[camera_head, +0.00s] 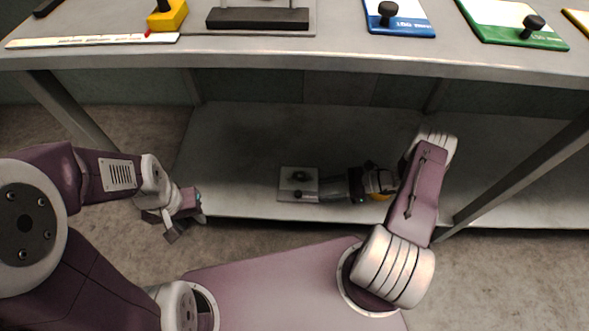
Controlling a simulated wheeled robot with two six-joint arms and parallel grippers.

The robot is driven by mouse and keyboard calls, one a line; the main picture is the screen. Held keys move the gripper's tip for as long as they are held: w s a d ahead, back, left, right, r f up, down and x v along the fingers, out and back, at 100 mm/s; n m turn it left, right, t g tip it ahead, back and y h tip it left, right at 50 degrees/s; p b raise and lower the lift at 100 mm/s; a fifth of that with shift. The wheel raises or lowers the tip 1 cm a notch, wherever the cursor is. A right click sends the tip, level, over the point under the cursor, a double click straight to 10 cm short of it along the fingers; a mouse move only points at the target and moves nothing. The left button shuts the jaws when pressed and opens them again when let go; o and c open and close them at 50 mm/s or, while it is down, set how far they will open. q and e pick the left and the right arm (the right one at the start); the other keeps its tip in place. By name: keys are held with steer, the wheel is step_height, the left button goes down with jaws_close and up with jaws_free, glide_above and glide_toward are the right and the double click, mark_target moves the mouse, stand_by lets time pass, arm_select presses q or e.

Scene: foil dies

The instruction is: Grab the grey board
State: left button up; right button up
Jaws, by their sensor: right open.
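The grey board (287,187) is a small pale plate with a dark round knob (300,175), lying on the lower shelf under the table. My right gripper (318,189) reaches in from the right, low over the shelf, with its jaws open at the board's right side. Its fingertips overlap the board in the picture; whether they touch it I cannot tell. My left gripper (172,226) hangs in front of the shelf's left front corner, away from the board. Its jaw opening is not clear.
The lower shelf (235,150) is otherwise bare. The tabletop (345,48) overhangs it, with legs at left and right (530,165). On top are a blue board (400,20), a green board (505,25), a yellow block (168,17), a white strip (90,41) and a black fixture (258,18).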

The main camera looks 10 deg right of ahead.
mark_target(300, 193)
steer(key=shift+a, duration=0.1)
steer(key=b+x, duration=0.2)
steer(key=shift+s+a+f, duration=0.1)
steer(key=shift+a+f, duration=0.15)
steer(key=shift+a, duration=0.05)
steer(key=shift+a+f, duration=0.1)
steer(key=shift+a, duration=0.35)
steer(key=shift+w+a+f+b, duration=0.15)
steer(key=shift+w+a+b, duration=0.1)
steer(key=shift+b, duration=0.15)
steer(key=b+x, duration=0.3)
steer(key=x, duration=0.1)
steer(key=shift+a+f, duration=0.1)
steer(key=shift+w+a, duration=0.1)
steer(key=shift+a, duration=0.1)
jaws_close()
